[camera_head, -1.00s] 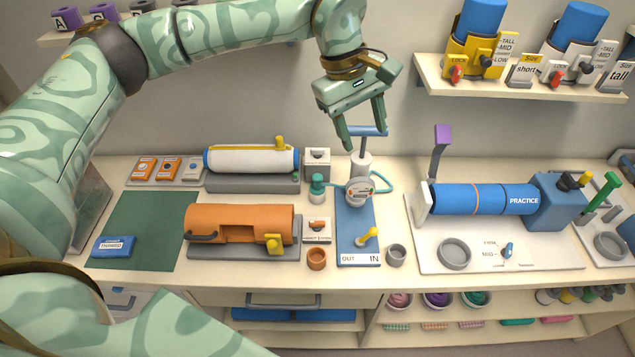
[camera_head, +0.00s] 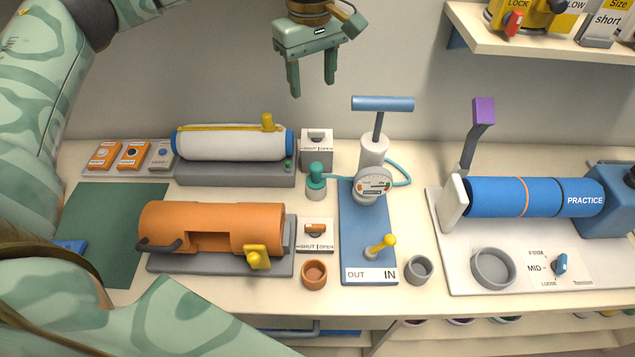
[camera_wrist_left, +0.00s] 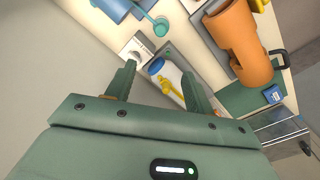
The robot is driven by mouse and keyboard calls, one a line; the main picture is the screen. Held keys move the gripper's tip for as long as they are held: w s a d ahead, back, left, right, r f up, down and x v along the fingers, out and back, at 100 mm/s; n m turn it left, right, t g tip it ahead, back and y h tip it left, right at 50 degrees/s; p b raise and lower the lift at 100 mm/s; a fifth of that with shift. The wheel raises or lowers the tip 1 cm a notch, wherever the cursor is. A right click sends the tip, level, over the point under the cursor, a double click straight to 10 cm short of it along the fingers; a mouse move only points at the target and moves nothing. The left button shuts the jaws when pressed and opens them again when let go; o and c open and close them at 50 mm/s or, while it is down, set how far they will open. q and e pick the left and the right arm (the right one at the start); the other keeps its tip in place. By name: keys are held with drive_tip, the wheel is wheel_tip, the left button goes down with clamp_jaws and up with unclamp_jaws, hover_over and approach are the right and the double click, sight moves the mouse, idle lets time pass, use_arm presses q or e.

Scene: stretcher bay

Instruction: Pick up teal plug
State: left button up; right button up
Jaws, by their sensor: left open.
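The teal plug (camera_head: 316,178) stands upright on a small grey base on the counter, just left of the blue pump board (camera_head: 352,240). A teal hose runs on the right side of the pump gauge. In the left wrist view, a teal piece that looks like the plug (camera_wrist_left: 161,25) shows near the top. My left gripper (camera_head: 312,88) is open and empty, pointing down, well above the plug in the picture and apart from it. Its two fingers also show in the left wrist view (camera_wrist_left: 158,70). My right gripper is not in view.
The pump's blue handle (camera_head: 382,103) rises right of my left gripper. A white cylinder (camera_head: 225,142) and an orange cylinder (camera_head: 212,225) lie left of the plug. A shelf (camera_head: 520,44) juts out at the upper right.

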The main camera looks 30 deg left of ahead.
use_arm(q)
drive_tip(key=b, duration=0.6)
hover_over(316, 166)
wheel_tip(316, 166, down, 10)
drive_tip(key=f, duration=0.3)
drive_tip(key=f+b, duration=0.1)
drive_tip(key=f, duration=0.2)
drive_tip(key=f+b, duration=0.1)
drive_tip(key=f, duration=0.3)
drive_tip(key=shift+w+a, duration=0.2)
drive_tip(key=shift+w, duration=0.1)
drive_tip(key=f+b, duration=0.1)
drive_tip(key=f, duration=0.1)
drive_tip(key=f+b, duration=0.1)
drive_tip(key=f, duration=0.2)
drive_tip(key=shift+s+d+f, duration=0.15)
drive_tip(key=shift+s+f, duration=0.05)
drive_tip(key=shift+f, duration=0.15)
drive_tip(key=c, duration=0.7)
